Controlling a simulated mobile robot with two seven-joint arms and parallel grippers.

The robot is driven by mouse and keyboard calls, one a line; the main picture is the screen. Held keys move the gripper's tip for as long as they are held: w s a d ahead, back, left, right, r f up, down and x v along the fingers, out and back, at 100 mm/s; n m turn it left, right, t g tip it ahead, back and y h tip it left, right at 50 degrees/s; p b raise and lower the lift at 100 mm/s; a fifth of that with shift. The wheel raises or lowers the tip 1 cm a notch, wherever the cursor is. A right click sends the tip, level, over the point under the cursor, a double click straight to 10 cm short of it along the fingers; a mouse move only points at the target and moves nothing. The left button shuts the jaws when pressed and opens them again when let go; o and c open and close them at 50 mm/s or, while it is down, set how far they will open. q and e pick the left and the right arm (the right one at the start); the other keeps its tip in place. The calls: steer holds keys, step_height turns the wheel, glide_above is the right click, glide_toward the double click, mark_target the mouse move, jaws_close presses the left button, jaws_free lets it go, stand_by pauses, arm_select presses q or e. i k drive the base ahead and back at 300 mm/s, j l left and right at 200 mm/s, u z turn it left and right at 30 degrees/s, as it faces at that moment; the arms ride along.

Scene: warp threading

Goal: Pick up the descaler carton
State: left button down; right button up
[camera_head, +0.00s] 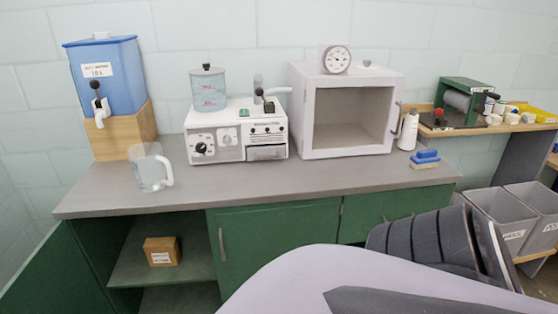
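A small brown carton (162,251) with a white label sits on the shelf (195,262) inside the open left part of the green cabinet under the counter. It looks like the descaler carton, but its label is too small to read. It stands upright near the front of the shelf, with nothing touching its visible sides. Neither of my grippers shows; only pale and dark parts of my own body fill the lower right.
An open green door (38,275) stands at the left; a closed door (265,250) is on the right of the opening. On the counter (240,185) are a clear jug (150,172), a blue water tank (106,78), a white machine (236,132) and a white oven-like box (345,110). Grey bins (500,212) stand right.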

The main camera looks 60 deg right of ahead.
mark_target(162, 251)
steer(key=k+j+z, duration=0.1)
steer(key=k, duration=0.2)
steer(key=k+j+z, duration=0.15)
steer(key=k+z, duration=0.15)
steer(key=z, duration=1.4)
steer(key=i+j+z, duration=0.1)
steer(key=i+j, duration=0.2)
steer(key=i+j+z, duration=0.1)
steer(key=i+j, duration=0.15)
steer(key=j, duration=0.15)
steer(key=i+j+z, duration=0.1)
steer(key=i+j, duration=0.15)
steer(key=i+j+z, duration=0.1)
steer(key=i+j, duration=0.15)
steer(key=j, duration=0.25)
steer(key=i+j+z, duration=0.2)
steer(key=i+j, duration=0.35)
